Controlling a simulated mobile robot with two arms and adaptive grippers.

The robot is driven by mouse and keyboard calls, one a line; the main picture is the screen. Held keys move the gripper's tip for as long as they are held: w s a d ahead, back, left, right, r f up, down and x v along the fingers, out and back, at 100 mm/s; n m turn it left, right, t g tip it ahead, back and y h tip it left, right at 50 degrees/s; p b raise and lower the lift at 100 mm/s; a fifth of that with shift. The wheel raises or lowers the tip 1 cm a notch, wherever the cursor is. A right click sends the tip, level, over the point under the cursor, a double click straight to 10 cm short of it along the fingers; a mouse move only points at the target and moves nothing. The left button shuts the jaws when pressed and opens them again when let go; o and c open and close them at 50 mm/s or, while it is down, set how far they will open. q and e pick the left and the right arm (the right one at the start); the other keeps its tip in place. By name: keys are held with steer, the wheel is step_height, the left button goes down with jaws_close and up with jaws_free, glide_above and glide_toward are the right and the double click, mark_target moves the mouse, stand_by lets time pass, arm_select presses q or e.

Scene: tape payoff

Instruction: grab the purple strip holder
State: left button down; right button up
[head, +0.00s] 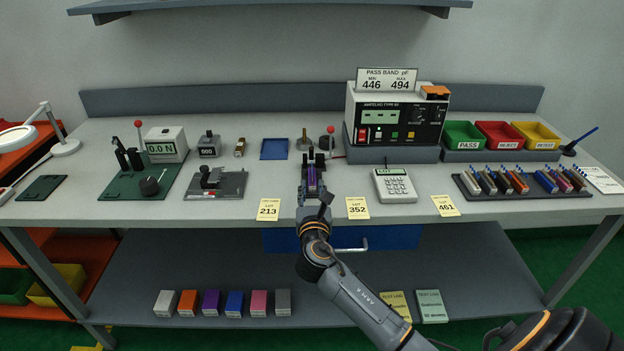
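My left gripper is not in view.
A keypad device (394,186) stands right of my gripper, and a meter (395,116) is behind it. Lot cards (268,210) lie along the front edge. A grey block fixture (215,186) is to the left. A blue tray (274,149) lies behind. Coloured boxes (211,303) are on the lower shelf.

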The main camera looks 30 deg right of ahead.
steer(key=x, duration=0.8)
steer(key=shift+s+f, duration=0.1)
jaws_close()
